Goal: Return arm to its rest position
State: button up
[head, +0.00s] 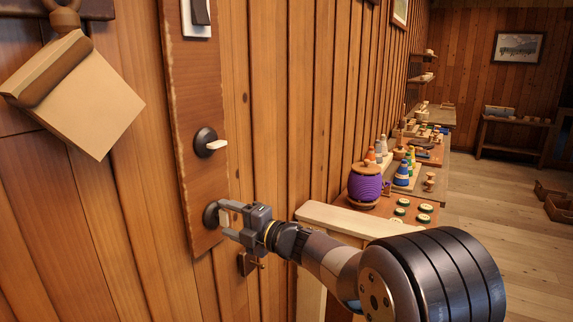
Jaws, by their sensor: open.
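My gripper (226,218) is open at a lower round dark fitting (210,215) on a wooden panel (180,100) fixed to the plank wall. Its fingers stand close in front of that fitting, and a pale part shows between them. I cannot tell whether they touch it. My arm reaches in from the lower right. Above the gripper, a similar dark round fitting with a white lever (211,146) is on the same panel.
A dark switch on a white plate (199,14) tops the panel. The floor (480,200) beyond is mostly clear.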

jog(key=b+v, duration=0.2)
jog(key=v, duration=0.9)
jog(key=w+a+n+b, duration=0.1)
jog(key=a+n, duration=0.2)
jog(key=n, duration=0.1)
jog(key=w+a+n+b, duration=0.1)
jog(key=w+a+n, duration=0.1)
jog(key=a+n, duration=0.1)
jog(key=w+a+n+b, duration=0.2)
jog(key=a+n, duration=0.1)
jog(key=n, duration=0.3)
jog(key=shift+w+a+r, duration=0.1)
jog(key=shift+w+a, duration=0.1)
jog(key=shift+a, duration=0.15)
jog(key=n, duration=0.4)
jog(key=shift+s+r+b, duration=0.1)
jog(key=shift+b, duration=0.25)
jog(key=shift+s+d+n, duration=0.1)
jog(key=shift+d+n, duration=0.1)
jog(key=shift+n, duration=0.2)
jog(key=v, duration=0.3)
jog(key=shift+s+d+b, duration=0.2)
jog(key=shift+d+b, duration=0.15)
jog(key=shift+b, duration=0.05)
jog(key=shift+s+d, duration=0.1)
